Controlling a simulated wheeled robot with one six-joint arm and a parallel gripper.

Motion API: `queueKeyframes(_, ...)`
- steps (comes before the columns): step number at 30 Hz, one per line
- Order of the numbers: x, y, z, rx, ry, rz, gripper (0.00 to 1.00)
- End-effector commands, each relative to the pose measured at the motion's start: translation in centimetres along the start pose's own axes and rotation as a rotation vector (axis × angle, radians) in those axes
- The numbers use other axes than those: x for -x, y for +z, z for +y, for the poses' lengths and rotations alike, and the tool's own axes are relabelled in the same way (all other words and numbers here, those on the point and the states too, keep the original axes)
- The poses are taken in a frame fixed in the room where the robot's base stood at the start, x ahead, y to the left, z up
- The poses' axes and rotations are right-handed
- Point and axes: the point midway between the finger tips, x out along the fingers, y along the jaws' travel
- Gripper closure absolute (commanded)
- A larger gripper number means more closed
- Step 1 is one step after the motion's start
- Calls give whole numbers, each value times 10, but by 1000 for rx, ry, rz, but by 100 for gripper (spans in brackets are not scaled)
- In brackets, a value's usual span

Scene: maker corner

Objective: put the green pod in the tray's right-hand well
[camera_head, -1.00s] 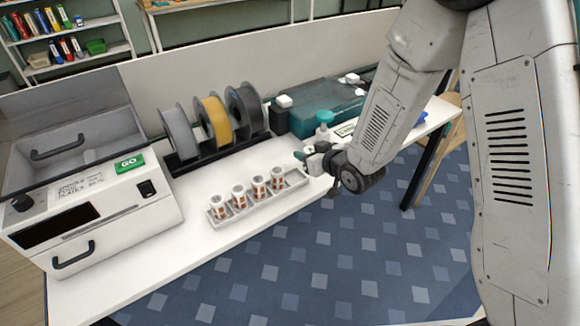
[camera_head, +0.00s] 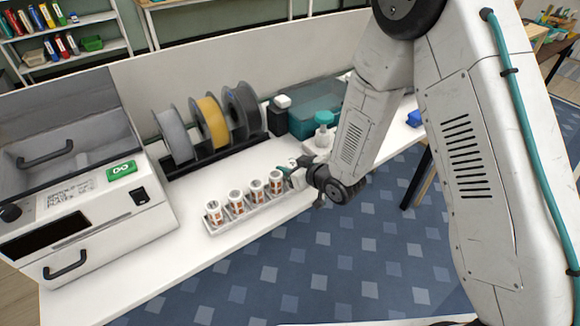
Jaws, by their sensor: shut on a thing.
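The pale tray (camera_head: 240,225) lies near the table's front edge. Several white pods with orange-red labels stand upright in it, the rightmost pod (camera_head: 276,183) close to my gripper. My gripper (camera_head: 287,171) is at the tray's right end, just right of that pod. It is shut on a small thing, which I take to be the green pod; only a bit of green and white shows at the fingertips. The right-hand well is mostly hidden behind my gripper, so I cannot tell whether the held pod touches the tray.
A white machine with a GO button (camera_head: 121,170) stands at the left. Filament spools (camera_head: 212,123) stand in a dark rack behind the tray. A teal-capped bottle (camera_head: 324,130) and a teal case (camera_head: 315,105) are beyond my gripper.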

Motion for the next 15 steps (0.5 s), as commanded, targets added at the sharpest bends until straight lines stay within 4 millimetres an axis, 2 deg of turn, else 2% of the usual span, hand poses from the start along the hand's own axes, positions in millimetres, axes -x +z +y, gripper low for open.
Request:
queueKeyframes(11, -1, 3, 1, -1, 2, 2, 88)
queueKeyframes(12, -1, 3, 1, 0, 2, 2, 56)
queueKeyframes(15, -1, 3, 1, 0, 2, 2, 56)
